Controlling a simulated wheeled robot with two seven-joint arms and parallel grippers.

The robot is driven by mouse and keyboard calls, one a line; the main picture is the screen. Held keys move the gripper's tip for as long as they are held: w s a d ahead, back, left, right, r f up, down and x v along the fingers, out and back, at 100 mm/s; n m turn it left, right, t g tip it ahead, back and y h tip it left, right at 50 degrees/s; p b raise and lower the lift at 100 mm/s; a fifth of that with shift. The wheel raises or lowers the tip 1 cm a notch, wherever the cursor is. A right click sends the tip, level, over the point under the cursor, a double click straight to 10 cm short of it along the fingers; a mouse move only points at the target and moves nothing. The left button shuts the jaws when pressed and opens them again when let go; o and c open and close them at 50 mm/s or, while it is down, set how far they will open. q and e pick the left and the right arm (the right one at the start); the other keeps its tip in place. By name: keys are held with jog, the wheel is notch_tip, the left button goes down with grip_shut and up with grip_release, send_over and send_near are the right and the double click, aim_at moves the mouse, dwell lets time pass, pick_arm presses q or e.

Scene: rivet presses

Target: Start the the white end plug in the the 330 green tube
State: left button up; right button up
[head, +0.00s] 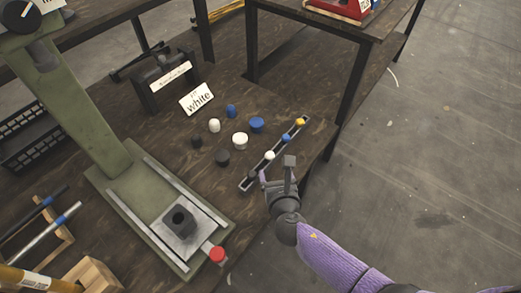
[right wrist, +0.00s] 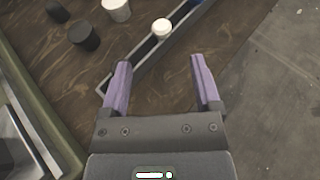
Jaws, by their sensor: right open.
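A small white plug (head: 270,155) sits in a narrow dark rack (head: 249,184) near the table's right edge, in line with blue and yellow plugs. My right gripper (head: 277,169) is open and empty, just short of this white plug. In the right wrist view the white plug (right wrist: 161,27) lies beyond the gap between the two purple fingers (right wrist: 158,65), not between them. Two more white pieces, a small one (head: 214,125) and a wider one (head: 240,140), stand loose on the table. No green tube can be made out. My left gripper is not in view.
A green press (head: 110,190) with a dark fixture block (head: 180,221) and red knob (head: 217,254) stands left of my gripper. Tubes lie at lower left. Open floor lies right.

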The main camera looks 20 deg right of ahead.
aim_at(271, 158)
jog(key=b+x, duration=0.1)
jog(key=x, duration=0.2)
jog(key=b+x, duration=0.4)
jog(key=x, duration=0.1)
jog(key=shift+w+d+f, duration=0.1)
jog(key=shift+w+f, duration=0.1)
jog(key=shift+f, duration=0.25)
jog(key=shift+r, duration=0.25)
jog(key=c, duration=1.1)
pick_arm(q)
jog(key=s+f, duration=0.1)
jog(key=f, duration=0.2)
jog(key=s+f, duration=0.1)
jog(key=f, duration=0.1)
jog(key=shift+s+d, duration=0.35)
